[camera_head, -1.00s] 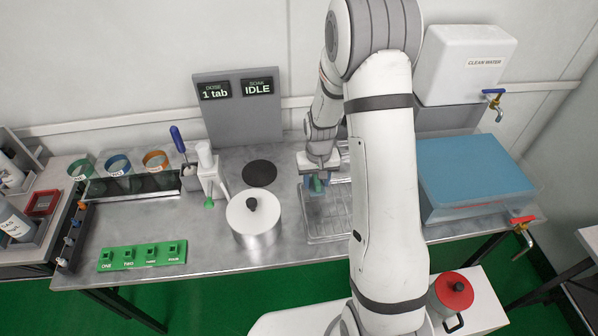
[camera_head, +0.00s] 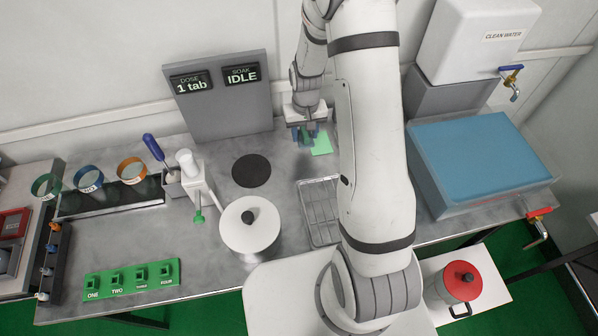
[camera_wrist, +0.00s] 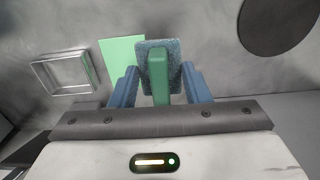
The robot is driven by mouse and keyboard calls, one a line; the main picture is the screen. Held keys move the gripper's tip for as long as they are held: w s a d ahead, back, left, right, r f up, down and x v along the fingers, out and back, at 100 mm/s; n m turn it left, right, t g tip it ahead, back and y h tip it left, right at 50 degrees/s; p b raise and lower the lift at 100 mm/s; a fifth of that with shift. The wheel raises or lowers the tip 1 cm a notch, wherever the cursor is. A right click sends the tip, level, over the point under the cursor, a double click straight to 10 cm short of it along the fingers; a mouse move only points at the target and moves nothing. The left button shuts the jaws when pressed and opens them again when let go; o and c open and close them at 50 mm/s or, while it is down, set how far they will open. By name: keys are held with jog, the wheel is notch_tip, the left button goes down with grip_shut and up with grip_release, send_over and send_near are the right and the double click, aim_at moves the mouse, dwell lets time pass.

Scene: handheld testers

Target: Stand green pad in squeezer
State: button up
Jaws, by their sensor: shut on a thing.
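My gripper (camera_wrist: 160,85) is shut on the green grip of a pad (camera_wrist: 160,75). The pad is square with a grey-blue textured face and is held between the blue fingers. In the head view my gripper (camera_head: 305,135) is at the back of the counter, left of my arm. A flat light green sheet (camera_head: 321,143) lies on the counter just beside it; it also shows in the wrist view (camera_wrist: 118,58). I cannot tell for sure which thing is the squeezer; a small open metal frame (camera_wrist: 65,75) stands beyond the sheet in the wrist view.
A wire rack (camera_head: 318,205) lies in front of my gripper, partly behind my arm. A lidded pot (camera_head: 249,228), a black disc (camera_head: 251,171) and a white device with a green knob (camera_head: 190,165) are to the left. A blue-topped tank (camera_head: 480,155) is to the right.

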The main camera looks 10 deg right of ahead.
jog(key=shift+s+r, duration=0.1)
jog(key=shift+r, duration=0.1)
notch_tip(320, 180, up, 4)
jog(key=p, duration=0.4)
send_over(321, 168)
notch_tip(321, 168, down, 5)
jog(key=shift+r, duration=0.1)
jog(key=shift+f+p, duration=0.35)
jog(key=shift+f, duration=2.1)
jog(key=shift+f, duration=0.1)
jog(key=shift+f+b, duration=0.15)
jog(key=shift+b, duration=0.15)
jog(key=o, duration=0.9)
jog(key=shift+o, duration=0.2)
